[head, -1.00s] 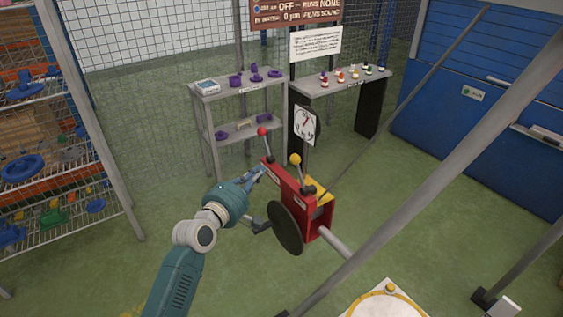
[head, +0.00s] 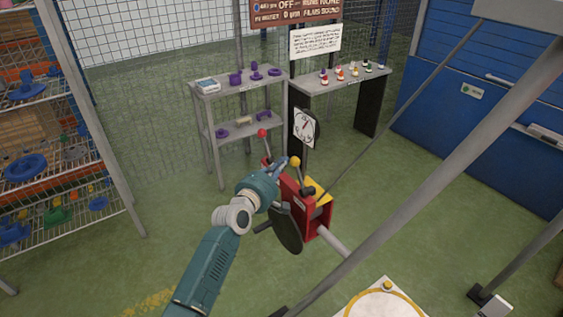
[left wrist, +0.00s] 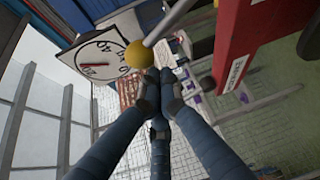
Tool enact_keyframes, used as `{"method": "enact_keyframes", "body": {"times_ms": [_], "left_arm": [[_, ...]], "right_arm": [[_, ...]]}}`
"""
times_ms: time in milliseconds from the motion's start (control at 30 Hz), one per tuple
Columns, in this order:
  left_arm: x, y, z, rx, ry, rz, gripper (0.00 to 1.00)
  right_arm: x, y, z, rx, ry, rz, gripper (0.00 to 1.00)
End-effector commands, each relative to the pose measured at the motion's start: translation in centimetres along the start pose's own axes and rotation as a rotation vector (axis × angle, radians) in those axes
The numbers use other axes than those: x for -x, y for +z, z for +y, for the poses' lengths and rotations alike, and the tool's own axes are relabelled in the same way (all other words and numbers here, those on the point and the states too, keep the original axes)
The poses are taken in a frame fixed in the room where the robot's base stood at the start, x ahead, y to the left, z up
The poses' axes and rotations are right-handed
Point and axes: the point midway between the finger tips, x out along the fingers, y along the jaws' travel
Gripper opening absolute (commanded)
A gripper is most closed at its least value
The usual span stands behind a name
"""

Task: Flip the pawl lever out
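A red winch-like frame (head: 322,222) stands in the middle of the head view, with a dark round disc (head: 287,230) on its near side. Two ball-topped levers rise from it: one with a yellow ball (head: 295,160), one with a red ball (head: 261,132). I cannot tell from labels which is the pawl lever. My left gripper (head: 284,167) is right by the yellow ball. In the left wrist view its fingertips (left wrist: 160,82) are together with nothing seen between them, and the yellow ball (left wrist: 139,54) is just beyond them. My right gripper is not in view.
A round dial (head: 304,128) stands behind the red frame. Grey shelves (head: 245,91) with purple parts and a table with small coloured items stand at the back. A slanting grey beam (head: 440,170) crosses the right. Green floor is free at the left.

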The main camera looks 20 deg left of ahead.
Motion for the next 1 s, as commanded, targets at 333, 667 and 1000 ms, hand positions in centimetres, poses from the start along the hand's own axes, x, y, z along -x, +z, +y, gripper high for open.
{"method": "enact_keyframes", "body": {"times_ms": [333,667,1000], "left_arm": [[0.1,0.1,-0.1,-0.01,0.005,0.0,0.0],[0.3,0.6,0.3,-0.06,0.036,-0.001,0.0],[0.6,1.1,0.5,-0.114,0.067,-0.001,0.0]], "right_arm": [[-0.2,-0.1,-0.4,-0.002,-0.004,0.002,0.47],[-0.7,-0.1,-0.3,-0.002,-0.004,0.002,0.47],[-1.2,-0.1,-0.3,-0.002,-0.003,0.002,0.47]]}}
